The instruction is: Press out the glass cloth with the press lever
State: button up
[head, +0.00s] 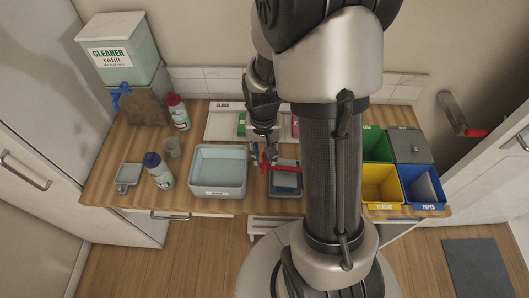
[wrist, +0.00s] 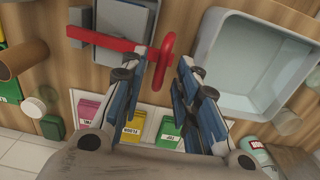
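The press (head: 285,190) stands on the counter right of the wash basin. It also shows at the top of the wrist view (wrist: 85,58) as a grey tray. A flat blue-grey piece (wrist: 122,22) lies in it; I cannot tell whether this is the glass cloth or a plate over it. Contact is unclear. In the head view my gripper (head: 264,158) is beside the lever.
The grey basin (head: 218,192) stands close left of the press. A cloth tray (head: 222,122) with coloured packs lies behind. Yellow (head: 381,185) and blue (head: 424,190) bins stand right. Bottles (head: 158,172), a cup (head: 172,148) and a cleaner tank (head: 120,60) stand left.

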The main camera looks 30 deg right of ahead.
grip_shut()
jog(key=shift+r, duration=0.1)
dwell(0.6)
